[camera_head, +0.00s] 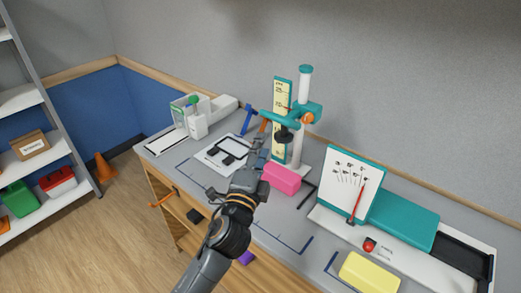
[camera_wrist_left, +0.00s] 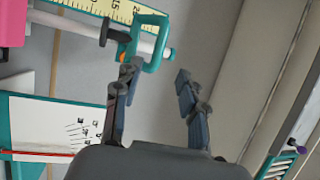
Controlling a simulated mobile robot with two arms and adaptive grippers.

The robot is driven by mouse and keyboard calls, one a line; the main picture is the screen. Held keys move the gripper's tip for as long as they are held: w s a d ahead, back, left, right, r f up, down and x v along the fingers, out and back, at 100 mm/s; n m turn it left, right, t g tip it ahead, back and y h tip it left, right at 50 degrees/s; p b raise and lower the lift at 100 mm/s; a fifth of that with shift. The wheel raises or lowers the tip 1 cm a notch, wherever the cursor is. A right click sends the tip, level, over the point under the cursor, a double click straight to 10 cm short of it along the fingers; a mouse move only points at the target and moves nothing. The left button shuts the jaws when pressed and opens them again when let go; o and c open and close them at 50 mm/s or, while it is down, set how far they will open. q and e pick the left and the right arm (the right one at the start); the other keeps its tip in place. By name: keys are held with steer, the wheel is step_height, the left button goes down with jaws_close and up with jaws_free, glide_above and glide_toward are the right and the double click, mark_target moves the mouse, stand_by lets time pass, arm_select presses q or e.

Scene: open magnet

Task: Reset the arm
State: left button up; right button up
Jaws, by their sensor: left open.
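My left gripper (camera_head: 258,148) reaches up over the middle of the workbench in the head view, in front of the teal and white stand (camera_head: 304,90). In the left wrist view its two fingers (camera_wrist_left: 157,82) are apart with nothing between them. A teal bracket (camera_wrist_left: 150,38) of the stand shows just beyond the fingertips; I cannot tell whether they touch. The stand's black part (camera_head: 287,137) hangs beside the gripper in the head view. My right gripper is in neither view.
A pink block (camera_head: 283,178) lies right of my arm on the workbench (camera_head: 278,215). A teal-framed board (camera_head: 352,175) and a yellow block (camera_head: 370,272) are at the right. A white device (camera_head: 197,122) stands at the far left end. An orange cone (camera_head: 104,168) is on the floor.

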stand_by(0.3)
arm_select(q)
steer(key=s+a+f+n+g+y, duration=0.3)
steer(key=s+a+f+n+g, duration=0.1)
steer(key=s+a+f+n, duration=0.3)
steer(key=s+a+f+n+g+y, duration=0.2)
steer(key=s+a+f+n+g, duration=0.25)
steer(key=f, duration=0.55)
steer(key=s+a+f+n+g, duration=0.3)
steer(key=s+f+g, duration=0.1)
steer(key=s, duration=0.7)
steer(key=s+a+f+n+g, duration=0.3)
steer(key=s+f, duration=0.1)
steer(key=s, duration=0.6)
steer(key=s+f+g+b, duration=0.2)
steer(key=s+f+b, duration=0.1)
steer(key=f, duration=2.7)
steer(key=s+a+f+b, duration=0.1)
steer(key=s+a+f, duration=0.2)
steer(key=s+f, duration=1.3)
steer(key=shift+s+f+g+h, duration=0.2)
steer(key=shift+f+g+h, duration=0.1)
steer(key=shift+f+g, duration=0.2)
